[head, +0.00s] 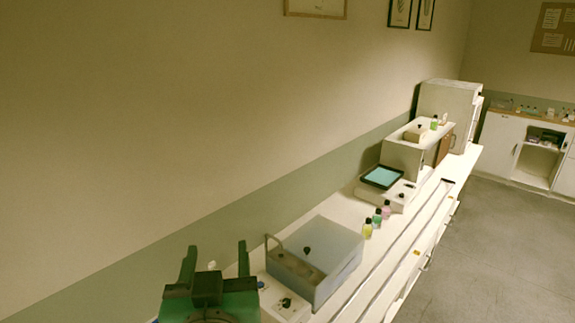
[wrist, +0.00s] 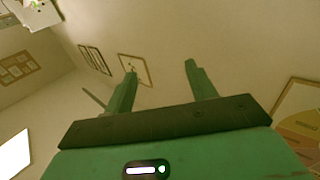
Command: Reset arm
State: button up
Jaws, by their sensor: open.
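My gripper (head: 215,255) is at the lower left of the head view, above the near end of the bench. Its two dark green fingers point up and stand wide apart with nothing between them. In the wrist view my gripper (wrist: 160,70) is also open and empty, with the wall and picture frames behind it. No bottle is near the fingers.
A grey box-shaped bath (head: 335,245) stands right of my gripper. Beyond it are several small coloured bottles (head: 377,218) in a row, a device with a teal top (head: 382,177) and white cabinets (head: 450,105). The floor (head: 500,240) at right is clear.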

jog(key=s+d+r+m+t+h, duration=0.35)
jog(key=s+d+r+t, duration=0.35)
jog(key=s+d+r, duration=0.8)
notch_tip(320, 180, up, 15)
jog(key=w+a+p, duration=0.1)
jog(key=a+p, duration=0.1)
jog(key=p, duration=1.1)
jog(key=shift+a+n, duration=0.2)
jog(key=shift+n, duration=0.15)
jog(key=shift+f, duration=0.1)
jog(key=o, duration=1)
jog(key=shift+c, duration=0.2)
